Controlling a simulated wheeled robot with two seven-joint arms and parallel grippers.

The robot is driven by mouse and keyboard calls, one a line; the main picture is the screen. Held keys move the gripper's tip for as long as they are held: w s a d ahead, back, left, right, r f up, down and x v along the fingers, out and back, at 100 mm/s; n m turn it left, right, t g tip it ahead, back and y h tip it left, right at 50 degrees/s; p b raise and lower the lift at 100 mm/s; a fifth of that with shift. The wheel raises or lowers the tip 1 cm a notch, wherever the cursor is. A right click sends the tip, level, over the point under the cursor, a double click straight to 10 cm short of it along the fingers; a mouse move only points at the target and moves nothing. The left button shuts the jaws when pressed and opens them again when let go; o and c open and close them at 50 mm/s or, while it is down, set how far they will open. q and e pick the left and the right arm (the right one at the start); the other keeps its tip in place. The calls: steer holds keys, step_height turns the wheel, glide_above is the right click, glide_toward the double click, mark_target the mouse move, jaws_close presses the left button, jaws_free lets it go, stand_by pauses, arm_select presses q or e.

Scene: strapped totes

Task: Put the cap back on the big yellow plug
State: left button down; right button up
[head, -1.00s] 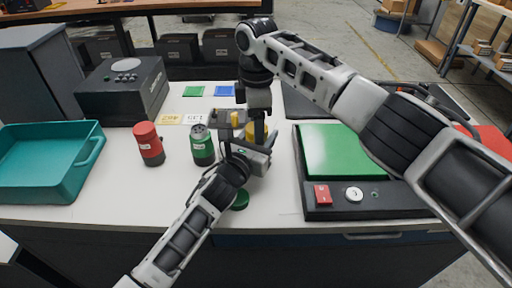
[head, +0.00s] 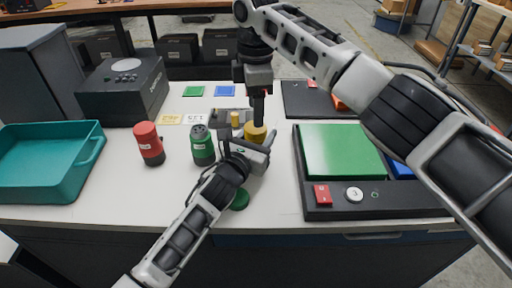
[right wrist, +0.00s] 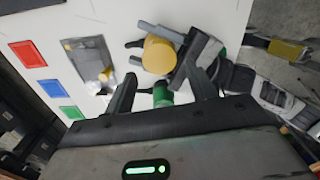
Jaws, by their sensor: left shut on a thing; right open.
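The big yellow plug (head: 255,133) stands upright at the middle of the table. It also shows in the right wrist view (right wrist: 160,55) with a plain, smooth yellow top and no pins showing. The cap appears to be on it, but I cannot see a seam. My left gripper (head: 252,149) is shut on the plug from the front; it hides the lower part. My right gripper (head: 258,120) points down just above the plug's top. It is open and empty, with its fingers apart in the right wrist view (right wrist: 163,88).
A green plug (head: 202,146) with a bare pin face and a red plug (head: 149,145) stand left. A green cap (head: 240,199) lies in front. A small yellow piece (head: 235,120) is on a grey fixture behind. A teal bin (head: 40,185) is far left, a green-topped device (head: 340,152) right.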

mark_target(256, 138)
step_height(256, 138, up, 3)
steer(key=n, duration=0.3)
steer(key=shift+r, duration=0.1)
steer(key=shift+f, duration=4.05)
steer(key=c, duration=0.8)
steer(key=m, duration=0.3)
steer(key=shift+w, duration=0.1)
